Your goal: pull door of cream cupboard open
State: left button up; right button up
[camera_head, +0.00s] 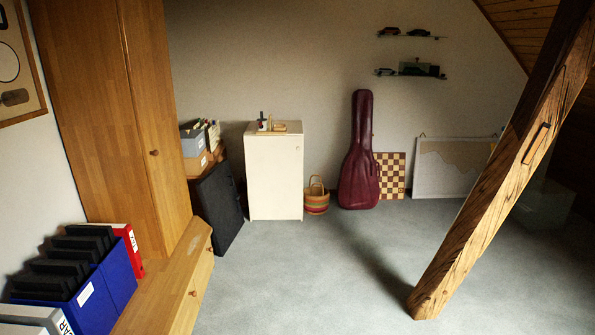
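The cream cupboard (274,178) stands against the back wall, left of the middle of the head view. Its door looks shut. A small round knob (297,149) sits near the door's upper right corner. A few small items, among them a wooden one, rest on the cupboard's top (254,129). Neither of my grippers is in this view.
A slanted timber brace (497,172) rises from the floor at right. A wicker basket (317,201) and a maroon guitar case (360,160) stand right of the cupboard. A black panel (220,209) leans at its left. The grey carpet (310,275) in front is clear.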

aim_at(274, 164)
jog(key=i, duration=2.65)
jog(key=j+u, duration=0.05)
jog(key=j, duration=0.05)
